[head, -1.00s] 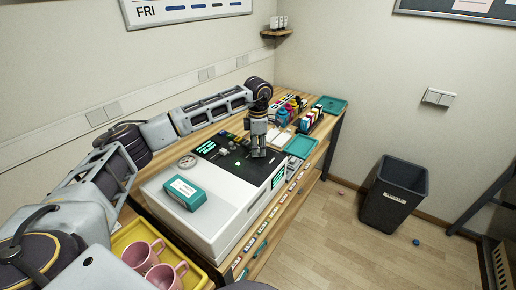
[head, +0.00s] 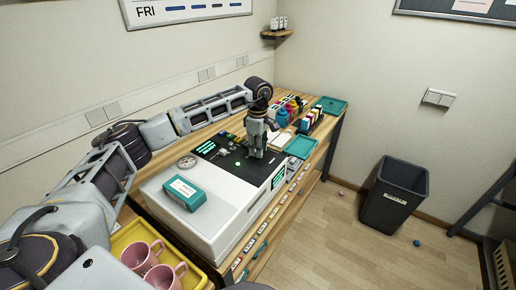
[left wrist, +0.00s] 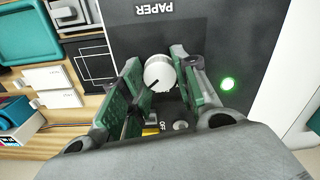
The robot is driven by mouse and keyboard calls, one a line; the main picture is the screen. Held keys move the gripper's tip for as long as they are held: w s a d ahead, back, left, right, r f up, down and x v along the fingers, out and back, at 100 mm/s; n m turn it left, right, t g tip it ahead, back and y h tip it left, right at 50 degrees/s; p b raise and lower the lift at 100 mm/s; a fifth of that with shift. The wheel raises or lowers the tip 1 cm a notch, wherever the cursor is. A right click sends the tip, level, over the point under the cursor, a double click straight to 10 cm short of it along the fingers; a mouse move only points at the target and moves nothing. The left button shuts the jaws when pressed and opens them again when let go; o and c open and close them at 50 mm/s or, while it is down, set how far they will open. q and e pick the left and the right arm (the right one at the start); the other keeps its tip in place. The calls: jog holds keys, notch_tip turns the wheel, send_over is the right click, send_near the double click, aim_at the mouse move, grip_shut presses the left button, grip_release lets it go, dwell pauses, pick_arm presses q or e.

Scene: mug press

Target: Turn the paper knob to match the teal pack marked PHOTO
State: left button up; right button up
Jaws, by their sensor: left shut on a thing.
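The teal pack (head: 185,192), with a pale label too small to read, lies on the white top of the press (head: 215,216). The white round paper knob (left wrist: 158,72) is on the dark panel, beside the word PAPER in the left wrist view. A dark pointer line shows on its lower side. My left gripper (head: 255,155) is down at the panel. In the left wrist view, its green-padded fingers (left wrist: 163,78) stand on both sides of the knob and are shut on it. The dial's marks are not clear, partly hidden by the fingers. My right gripper is not in view.
A green light (left wrist: 228,84) glows on the panel beside the fingers. A gauge (head: 187,162) sits on the press. Pink mugs (head: 141,257) stand in a yellow tray at the front left. Colored bottles (head: 282,116) and a teal tray (head: 300,146) are beyond the press.

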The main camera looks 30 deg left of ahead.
pick_arm(q)
jog(key=shift+r, duration=0.1)
jog(key=o, duration=1.1)
jog(key=shift+c, duration=0.2)
notch_tip(320, 180, up, 12)
dwell(0.7)
